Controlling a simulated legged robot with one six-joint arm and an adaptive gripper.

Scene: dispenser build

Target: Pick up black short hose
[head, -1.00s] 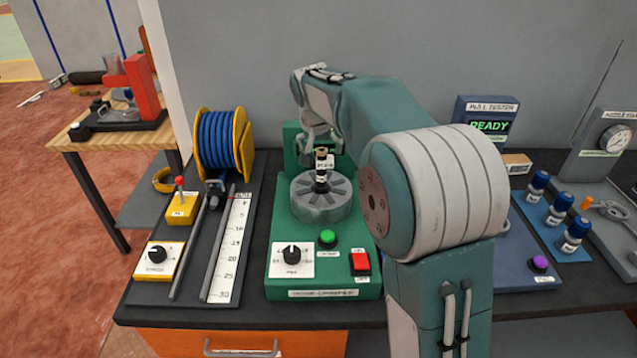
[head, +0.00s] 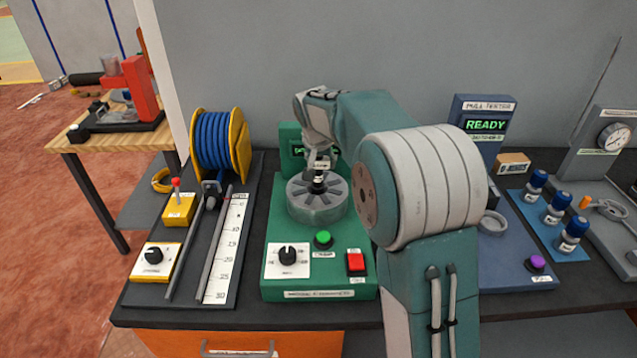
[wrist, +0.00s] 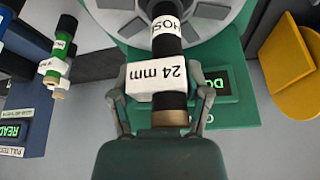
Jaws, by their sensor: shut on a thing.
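The black short hose (head: 318,186) stands upright in the round grey die head (head: 318,212) of the green crimping machine. In the wrist view the hose (wrist: 168,104) has a brass-coloured end and white labels, one reading "24 mm". My gripper (head: 318,166) is above the die and shut on the upper part of the hose. In the wrist view my gripper (wrist: 158,92) has one finger on each side of the labelled part. The hose's lower end is hidden in the die.
The crimping machine carries a black dial (head: 288,256), a green button (head: 323,239) and a red switch (head: 356,262). A blue hose reel (head: 220,143) stands left. The pull tester (head: 484,124) and several blue-capped fittings stand right. A grey wall is close behind.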

